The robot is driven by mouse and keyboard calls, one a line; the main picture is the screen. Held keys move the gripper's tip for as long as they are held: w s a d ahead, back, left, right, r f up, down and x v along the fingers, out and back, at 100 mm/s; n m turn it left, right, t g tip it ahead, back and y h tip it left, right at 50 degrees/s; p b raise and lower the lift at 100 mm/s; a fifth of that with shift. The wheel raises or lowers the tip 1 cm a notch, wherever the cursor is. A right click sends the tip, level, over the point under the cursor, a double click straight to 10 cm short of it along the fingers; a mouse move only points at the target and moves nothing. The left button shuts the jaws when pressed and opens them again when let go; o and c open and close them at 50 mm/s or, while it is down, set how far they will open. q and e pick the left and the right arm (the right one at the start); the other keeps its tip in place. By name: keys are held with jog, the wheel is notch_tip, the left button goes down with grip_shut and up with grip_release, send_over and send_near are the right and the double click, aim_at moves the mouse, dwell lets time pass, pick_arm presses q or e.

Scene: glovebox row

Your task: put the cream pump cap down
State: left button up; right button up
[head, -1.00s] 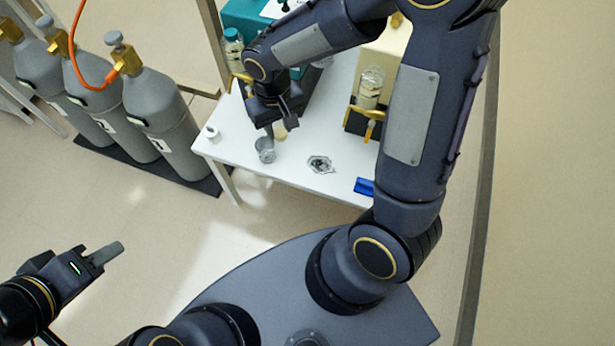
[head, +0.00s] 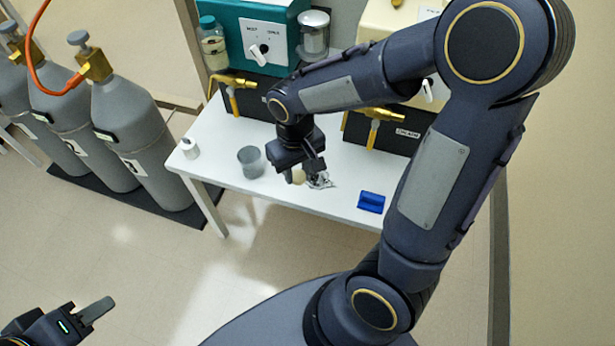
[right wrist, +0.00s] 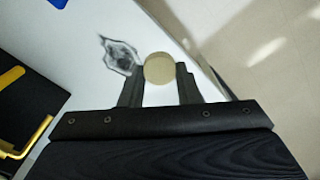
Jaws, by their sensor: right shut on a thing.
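The cream pump cap (head: 298,176) is a small round disc, held between the fingertips of my right gripper (head: 306,176). In the right wrist view the cap (right wrist: 158,68) sits between the two fingers of that gripper (right wrist: 160,82), with the white table behind it. The gripper hangs over the table (head: 228,172), right of the grey cup. I cannot tell how high the cap is above the surface. My left gripper (head: 97,310) is at the lower left, away from the table; whether its fingers are apart is unclear.
A grey cup (head: 251,161) stands left of the right gripper. A dark-edged crumpled patch (right wrist: 118,55) lies beside the cap. A blue block (head: 371,202) is near the front edge, and a white roll (head: 189,148) is at the left corner. Pumps with brass fittings (head: 232,84) line the back.

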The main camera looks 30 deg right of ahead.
jog(key=b, duration=0.2)
send_over(308, 182)
notch_tip(308, 182, down, 6)
jog(key=shift+s+a, duration=0.1)
jog(key=shift+s, duration=0.05)
jog(key=shift+f+b, duration=0.5)
jog(key=shift+f, duration=1.2)
jog(key=shift+f, duration=0.1)
jog(key=shift+f, duration=0.15)
jog(key=o, duration=1.1)
